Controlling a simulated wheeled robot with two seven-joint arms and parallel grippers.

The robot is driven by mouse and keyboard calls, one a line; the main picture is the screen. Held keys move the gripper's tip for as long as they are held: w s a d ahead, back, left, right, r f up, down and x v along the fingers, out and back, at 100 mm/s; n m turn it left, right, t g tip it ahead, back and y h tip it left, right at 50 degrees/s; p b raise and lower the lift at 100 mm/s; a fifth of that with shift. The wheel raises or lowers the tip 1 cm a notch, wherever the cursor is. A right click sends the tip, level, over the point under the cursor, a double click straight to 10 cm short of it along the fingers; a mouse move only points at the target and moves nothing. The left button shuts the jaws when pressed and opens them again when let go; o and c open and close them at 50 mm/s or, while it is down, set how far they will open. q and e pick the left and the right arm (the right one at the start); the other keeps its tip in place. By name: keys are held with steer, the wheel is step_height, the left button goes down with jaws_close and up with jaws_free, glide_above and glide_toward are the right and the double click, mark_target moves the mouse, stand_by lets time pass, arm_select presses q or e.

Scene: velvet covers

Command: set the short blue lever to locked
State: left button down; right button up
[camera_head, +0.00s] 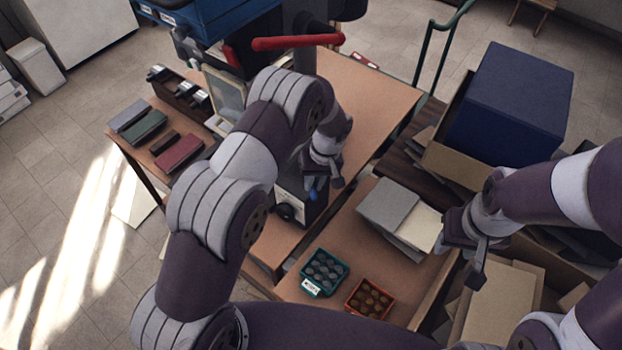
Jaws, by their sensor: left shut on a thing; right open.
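A short blue lever (312,195) shows as a small blue patch beside a dark machine part with a white face plate (292,207) and a black round knob. My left gripper (318,185) reaches down from above and is shut on the lever. The fingers hide most of it, and the locked marking cannot be made out. My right gripper (478,262) is open and empty, above the table's right edge near pale boards. A long red lever (298,42) stands higher on the machine.
A green tray (325,271) and a red tray (369,299) of small round pieces sit on the front table. Grey and cream sheets (398,210) lie to their right. Coloured covers (180,151) lie far left. A big blue box (512,100) stands at right.

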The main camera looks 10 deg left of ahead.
arm_select(q)
steer(key=shift+w+d+n, duration=0.15)
steer(key=shift+d+n, duration=0.05)
steer(key=shift+n, duration=0.2)
arm_select(e)
steer(key=shift+w+a+f, duration=0.1)
steer(key=shift+w+f, duration=0.15)
steer(key=shift+w, duration=0.2)
arm_select(q)
steer(key=shift+r, duration=0.1)
steer(key=c, duration=1.1)
jaws_free()
steer(key=shift+o, duration=0.2)
steer(key=shift+r+b, duration=0.25)
steer(key=shift+b, duration=0.1)
step_height(320, 180, up, 12)
steer(key=w+d+p, duration=0.1)
steer(key=d+p, duration=0.1)
steer(key=p, duration=0.1)
steer(key=shift+d, duration=0.15)
arm_select(e)
step_height(320, 180, up, 3)
steer(key=shift+f, duration=0.1)
